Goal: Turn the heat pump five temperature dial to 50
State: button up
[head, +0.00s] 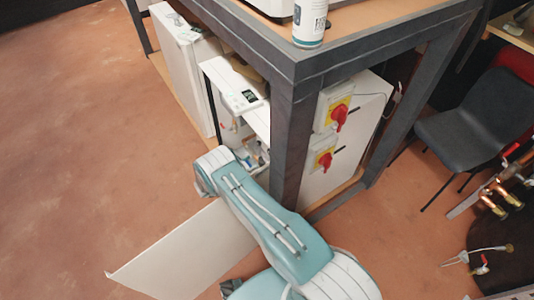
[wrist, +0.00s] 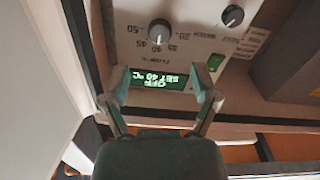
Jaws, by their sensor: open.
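In the wrist view, a grey temperature dial (wrist: 160,31) sits on a white control panel, above the label "FLOW °C" and by marks that include 40, 45 and 50. The panel text appears upside down. A small dark display (wrist: 158,78) shows green letters that seem to read "OFF" and "SET 40 °C". My gripper (wrist: 160,85) is open, its two fingers on either side of the display and apart from the dial. The dial's pointer is too small to read surely. In the head view my gripper is hidden behind my arm.
A second dark knob (wrist: 232,15) and a green switch (wrist: 215,62) sit right of the dial. In the head view, a dark bench frame (head: 292,130) stands beside my arm. Red-and-yellow isolator switches (head: 338,115) are on its right side. Open floor (head: 80,150) lies left.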

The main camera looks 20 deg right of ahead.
jog(key=w+d, duration=0.1)
jog(key=d, duration=0.6)
jog(key=shift+w+d, duration=0.25)
grip_shut()
